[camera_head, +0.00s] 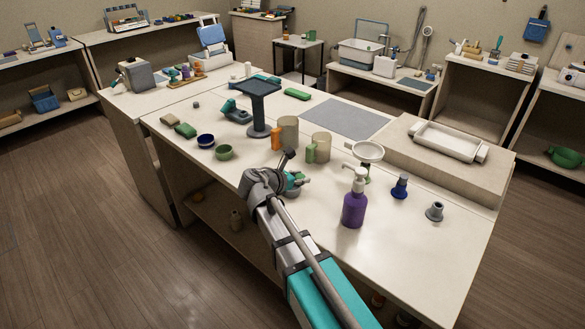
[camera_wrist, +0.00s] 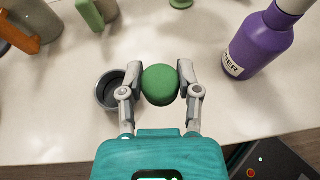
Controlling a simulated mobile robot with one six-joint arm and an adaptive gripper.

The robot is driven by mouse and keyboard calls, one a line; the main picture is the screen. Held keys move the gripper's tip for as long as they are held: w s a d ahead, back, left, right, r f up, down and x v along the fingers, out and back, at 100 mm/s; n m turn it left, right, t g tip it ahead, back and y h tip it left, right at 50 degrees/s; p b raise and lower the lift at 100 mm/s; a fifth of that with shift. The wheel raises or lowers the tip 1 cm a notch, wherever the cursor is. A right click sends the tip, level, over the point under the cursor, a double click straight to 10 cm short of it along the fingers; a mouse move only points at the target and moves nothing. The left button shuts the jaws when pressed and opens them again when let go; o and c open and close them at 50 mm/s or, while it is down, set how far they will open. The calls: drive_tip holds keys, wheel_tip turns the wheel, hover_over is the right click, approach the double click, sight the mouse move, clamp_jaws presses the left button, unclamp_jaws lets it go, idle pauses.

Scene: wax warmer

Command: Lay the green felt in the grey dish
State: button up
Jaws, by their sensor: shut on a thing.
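The green felt (camera_wrist: 160,85) is a thick round piece. In the wrist view, my gripper (camera_wrist: 159,72) is shut on it, with one finger on each side. The grey dish (camera_wrist: 101,93) is a small round cup just left of the felt in that view, partly covered by the left finger. The felt is beside the dish's opening, not inside it. In the head view my gripper (camera_head: 294,181) is over the front part of the table; the felt and dish are mostly hidden there by my arm.
A purple pump bottle (camera_head: 354,205) stands right of my gripper. Two beige mugs, one with a green handle (camera_head: 320,147) and one with an orange handle (camera_head: 288,130), stand behind it. A white funnel (camera_head: 368,152) is behind the bottle. The table's front edge is close.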

drive_tip(key=w+a+f+b, duration=0.2)
drive_tip(key=w+a, duration=0.1)
drive_tip(key=w, duration=0.5)
drive_tip(key=shift+w+a+f+m+g+h, duration=0.25)
drive_tip(key=shift+w+a+m+g+h, duration=0.05)
drive_tip(key=shift+w, duration=0.05)
drive_tip(key=shift+f, duration=0.15)
drive_tip(key=shift+f+b, duration=2.6)
drive_tip(key=shift+b, duration=0.2)
drive_tip(key=o, duration=0.8)
